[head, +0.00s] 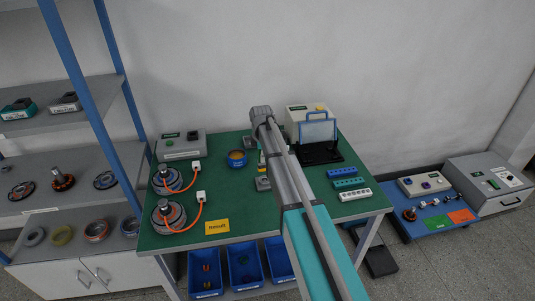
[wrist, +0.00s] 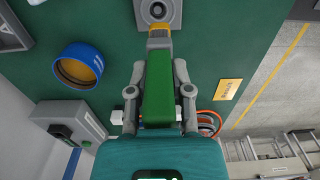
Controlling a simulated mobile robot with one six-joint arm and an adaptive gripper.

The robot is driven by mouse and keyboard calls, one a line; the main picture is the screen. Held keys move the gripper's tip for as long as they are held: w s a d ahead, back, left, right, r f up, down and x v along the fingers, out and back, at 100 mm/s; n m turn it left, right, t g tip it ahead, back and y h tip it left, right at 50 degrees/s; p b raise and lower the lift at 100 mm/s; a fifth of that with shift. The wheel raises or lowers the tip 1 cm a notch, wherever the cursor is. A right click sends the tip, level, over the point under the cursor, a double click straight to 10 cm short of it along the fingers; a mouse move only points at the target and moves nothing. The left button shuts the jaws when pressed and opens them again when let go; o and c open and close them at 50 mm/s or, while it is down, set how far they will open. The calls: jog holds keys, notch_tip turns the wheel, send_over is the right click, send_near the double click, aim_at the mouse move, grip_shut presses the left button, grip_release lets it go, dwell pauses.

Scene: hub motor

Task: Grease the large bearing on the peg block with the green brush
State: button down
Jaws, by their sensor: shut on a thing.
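In the wrist view my gripper (wrist: 158,92) is shut on the green brush (wrist: 158,80), one finger on each side of its handle. The brush's yellow-orange end (wrist: 158,31) points to the top of the picture. It overlaps the near edge of a grey square block (wrist: 176,12), with a round ring around a dark centre (wrist: 157,10), likely the bearing on the peg block. I cannot tell whether the brush touches it. The block seems to be the small grey one (head: 262,184) beside my arm in the head view. There, my gripper is not clearly visible.
A blue tin with tan contents (wrist: 78,66) stands on the green table (head: 240,205), also in the head view (head: 236,158). Motors with orange cables (head: 168,217) are at left. A press-like machine (head: 305,120) and coloured racks (head: 345,183) lie right.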

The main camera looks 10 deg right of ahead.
aim_at(265, 166)
jog(key=shift+w, duration=0.15)
jog(key=shift+d, duration=0.15)
jog(key=shift+d+f+b, duration=0.4)
jog(key=shift+f+b, duration=0.3)
dwell(0.4)
jog(key=shift+f+b, duration=1.9)
jog(key=shift+f+b, duration=0.55)
dwell(0.4)
